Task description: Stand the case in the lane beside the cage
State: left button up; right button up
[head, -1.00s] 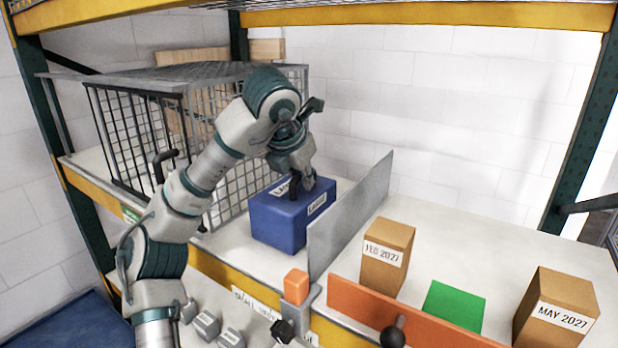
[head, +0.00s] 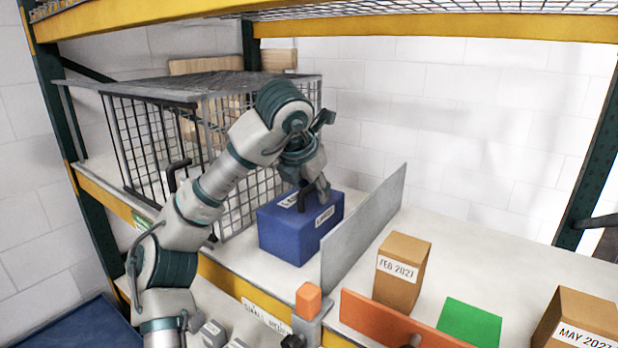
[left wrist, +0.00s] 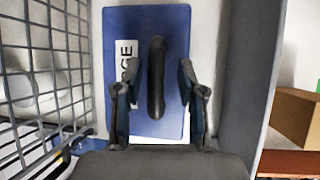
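The blue case (head: 290,235) with white labels and a black handle on top stands upright in the lane between the wire cage (head: 240,190) and a grey upright divider (head: 362,230). My left gripper (head: 313,192) is at the top of the case, pointing down. In the left wrist view the case (left wrist: 175,25) lies below the gripper (left wrist: 157,100). The two fingers are spread on either side of the black handle (left wrist: 156,60), with visible gaps to it. The case's lower part is hidden in that view. My right gripper is not in view.
Right of the divider stand a FEB 2027 carton (head: 400,285), a green patch (head: 470,323) and a MAY 2027 carton (head: 578,315). An orange strip (head: 385,322) and an orange block (head: 308,300) are at the shelf's front. Yellow beams (head: 430,29) cross above.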

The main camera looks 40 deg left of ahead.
pick_arm(q)
jog(key=v, duration=1.1)
jog(key=shift+s+r, duration=0.3)
jog(key=shift+r, duration=0.05)
